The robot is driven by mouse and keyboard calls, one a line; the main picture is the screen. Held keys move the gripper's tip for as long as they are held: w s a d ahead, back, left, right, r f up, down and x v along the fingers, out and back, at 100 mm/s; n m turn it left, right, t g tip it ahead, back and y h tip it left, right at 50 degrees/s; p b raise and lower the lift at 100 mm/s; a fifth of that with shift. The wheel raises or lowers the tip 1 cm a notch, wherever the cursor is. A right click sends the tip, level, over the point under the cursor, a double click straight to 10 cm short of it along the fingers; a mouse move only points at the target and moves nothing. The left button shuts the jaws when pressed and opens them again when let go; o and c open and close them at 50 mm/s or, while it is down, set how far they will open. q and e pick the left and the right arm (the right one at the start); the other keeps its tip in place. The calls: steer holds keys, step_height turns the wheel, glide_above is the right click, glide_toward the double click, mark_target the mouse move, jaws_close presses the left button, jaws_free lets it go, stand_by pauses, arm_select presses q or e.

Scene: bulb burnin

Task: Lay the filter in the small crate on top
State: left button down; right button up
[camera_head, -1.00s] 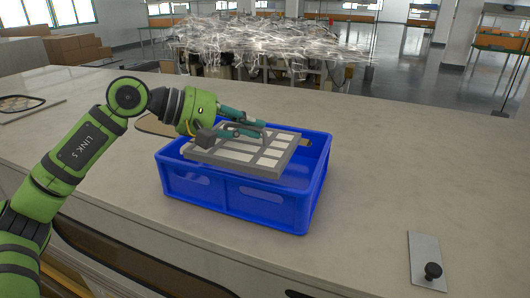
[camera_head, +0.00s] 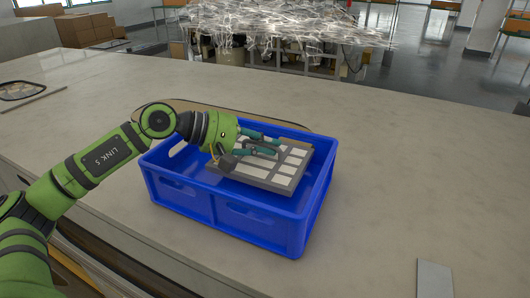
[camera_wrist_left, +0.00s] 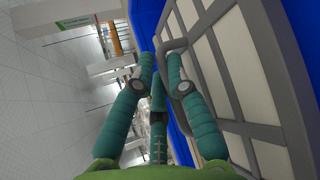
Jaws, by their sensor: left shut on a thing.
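The filter (camera_head: 268,174) is a flat grey frame with pale panels. It lies inside the blue crate (camera_head: 255,226), below the rim, somewhat tilted. My left gripper (camera_head: 272,146) reaches in from the left and is shut on the filter's handle at its far left side. In the left wrist view the filter (camera_wrist_left: 226,68) fills the right, and the fingers of the left gripper (camera_wrist_left: 164,72) close around its grey handle (camera_wrist_left: 183,70). The crate's blue wall (camera_wrist_left: 144,22) shows behind. Whether the filter rests on anything below is hidden. My right gripper is not in view.
The crate stands on a wide pale counter (camera_head: 400,190) with free room to its right. A grey plate (camera_head: 434,279) lies at the front right. A dark-rimmed oval item (camera_head: 20,90) lies at the far left. A brown board shows behind the crate.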

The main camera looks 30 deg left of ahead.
mark_target(276, 158)
arm_select(q)
step_height(276, 158, down, 2)
steer(key=shift+f+p, duration=0.1)
steer(key=shift+p, duration=0.35)
steer(key=shift+f, duration=0.45)
steer(key=c, duration=1.2)
jaws_free()
steer(key=shift+c, duration=0.2)
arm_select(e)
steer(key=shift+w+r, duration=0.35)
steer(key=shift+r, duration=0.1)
